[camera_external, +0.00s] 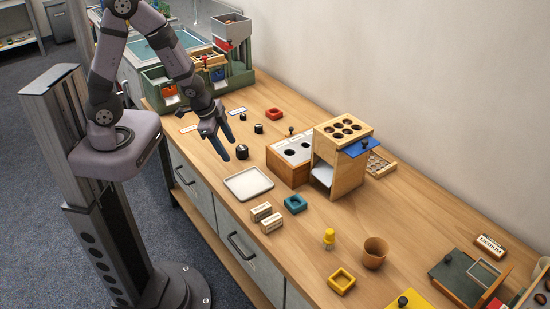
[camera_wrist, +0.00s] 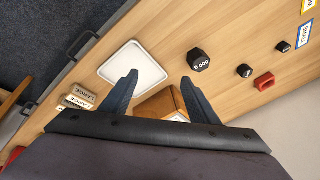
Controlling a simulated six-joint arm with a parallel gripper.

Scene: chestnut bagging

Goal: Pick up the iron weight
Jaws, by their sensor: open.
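Three black iron weights stand on the wooden counter. The largest weight (camera_wrist: 198,60) is dark, many-sided and marked 500 G on one face; in the external view it stands (camera_external: 242,152) just right of my fingertips. A middle-sized weight (camera_external: 258,128) and a small weight (camera_external: 243,117) stand farther back; both also show in the wrist view, the middle one (camera_wrist: 244,71) and the small one (camera_wrist: 283,46). My gripper (camera_external: 234,148) is open and empty above the counter, fingers pointing down. In the wrist view its fingertips (camera_wrist: 158,78) are spread, with the largest weight beyond the right finger.
A white tray (camera_external: 229,190) lies in front of the weights. A wooden box with round holes (camera_external: 275,166) and a taller holed stand (camera_external: 325,148) are to the right. Label blocks (camera_external: 261,206) are near the front edge.

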